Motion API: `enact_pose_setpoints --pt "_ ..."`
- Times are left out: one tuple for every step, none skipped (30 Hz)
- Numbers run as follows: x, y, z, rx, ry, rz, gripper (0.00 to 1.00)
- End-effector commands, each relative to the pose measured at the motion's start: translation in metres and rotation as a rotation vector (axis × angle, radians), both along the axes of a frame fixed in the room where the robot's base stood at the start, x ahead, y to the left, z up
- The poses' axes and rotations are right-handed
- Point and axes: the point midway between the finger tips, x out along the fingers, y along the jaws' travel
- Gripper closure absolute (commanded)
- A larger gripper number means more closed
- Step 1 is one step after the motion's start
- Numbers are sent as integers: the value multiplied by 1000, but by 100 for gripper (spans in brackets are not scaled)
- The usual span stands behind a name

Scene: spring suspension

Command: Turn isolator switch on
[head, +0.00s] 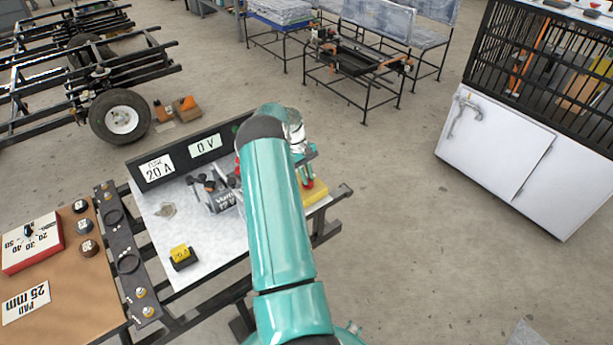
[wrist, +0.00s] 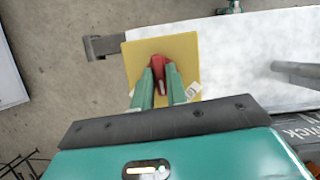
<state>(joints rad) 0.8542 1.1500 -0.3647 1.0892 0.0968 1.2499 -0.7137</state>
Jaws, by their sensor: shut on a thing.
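The isolator switch has a yellow square plate (head: 316,194) and a red handle (head: 308,184), at the right end of the white board in the head view. The wrist view shows the yellow plate (wrist: 138,60) with the red handle (wrist: 171,76) near its middle. My gripper (wrist: 160,78) reaches over the plate with its two green fingers shut on the red handle. The fingers hide part of the handle, and its exact angle is hard to tell. In the head view my arm covers much of the switch's surroundings.
A brown panel (head: 62,285) lies left. Open floor is to the right.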

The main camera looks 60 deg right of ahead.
Motion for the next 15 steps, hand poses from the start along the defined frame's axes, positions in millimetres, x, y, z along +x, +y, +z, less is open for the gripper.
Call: enact_pose_setpoints --pt "0 -1 0 -1 -2 -44 100" --pt "0 -1 0 -1 -3 -72 100" --pt "0 -1 0 -1 -3 -109 100" --pt "0 -2 0 0 -2 -139 100" --pt "-1 -2 0 -1 -2 -168 100" --pt "0 -2 0 -2 -2 -205 100" --pt "0 -2 0 -1 -3 -234 100" --pt "-1 -2 1 -1 -3 -262 100" --pt "-1 -3 1 -2 -2 -300 100" --pt "-1 -3 1 -2 -2 -329 100" --pt "-1 -3 0 -1 -3 -357 100" --pt "-1 -3 0 0 -2 -395 100" --pt "-1 -3 0 0 -3 -423 100" --pt "-1 -3 0 -1 -3 -451 100" --pt "-2 -3 0 0 -3 -489 100"
